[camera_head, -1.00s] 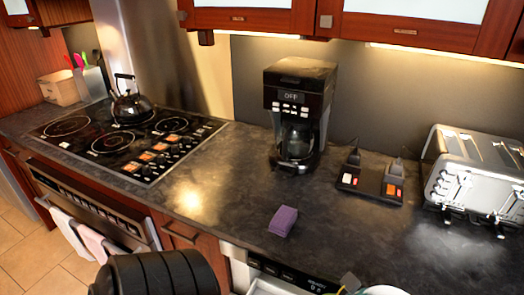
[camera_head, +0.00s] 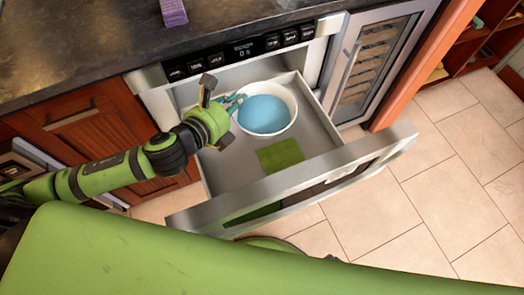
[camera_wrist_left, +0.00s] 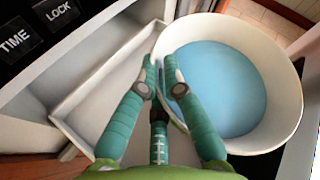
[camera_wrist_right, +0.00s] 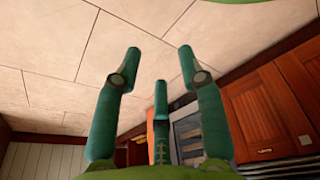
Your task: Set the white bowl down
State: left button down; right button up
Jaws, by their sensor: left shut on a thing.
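The white bowl (camera_head: 290,104), with a light blue inside, is at the open microwave drawer (camera_head: 324,128). My left gripper (camera_head: 232,102) is shut on the bowl's left rim. In the left wrist view the fingers (camera_wrist_left: 162,72) pinch the bowl's wall (camera_wrist_left: 287,110), and the bowl looks nearly level. The head view does not show clearly whether its base touches the drawer floor. My right gripper (camera_wrist_right: 155,65) shows only in the right wrist view, with its fingers apart and nothing between them, over floor tiles.
A green patch (camera_head: 281,155) lies on the drawer floor in front of the bowl. The drawer's front panel (camera_head: 300,178) stands pulled out. A purple sponge (camera_head: 172,12) is on the dark counter (camera_head: 90,45). A glass-door cooler (camera_head: 375,65) is at the right, with open tiled floor beyond.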

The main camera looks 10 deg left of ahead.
pick_arm(q)
jog(key=shift+h, duration=0.3)
jog(key=w+a+f+b, duration=0.2)
jog(key=f+b, duration=0.2)
jog(key=f, duration=0.2)
jog(key=w+a+f+b, duration=0.2)
jog(key=a+f+b, duration=0.1)
jog(key=f+b, duration=0.2)
jog(key=w+a+f+b, duration=0.2)
jog(key=a+f+b, duration=0.1)
jog(key=f, duration=0.4)
jog(key=shift+w+a+f+b, duration=0.1)
jog(key=shift+w+b, duration=0.2)
jog(key=shift+b, duration=0.35)
notch_tip(320, 180, down, 2)
jog(key=shift+f+b, duration=0.1)
jog(key=shift+b, duration=0.45)
jog(key=shift+f, duration=0.6)
pick_arm(e)
jog(key=w+a+f, duration=0.1)
jog(key=w+f, duration=0.4)
jog(key=shift+w+a+f, duration=0.35)
jog(key=shift+w+f, duration=0.05)
pick_arm(q)
jog(key=shift+f+b, duration=0.1)
jog(key=shift+b, duration=0.25)
pick_arm(e)
jog(key=shift+w, duration=0.1)
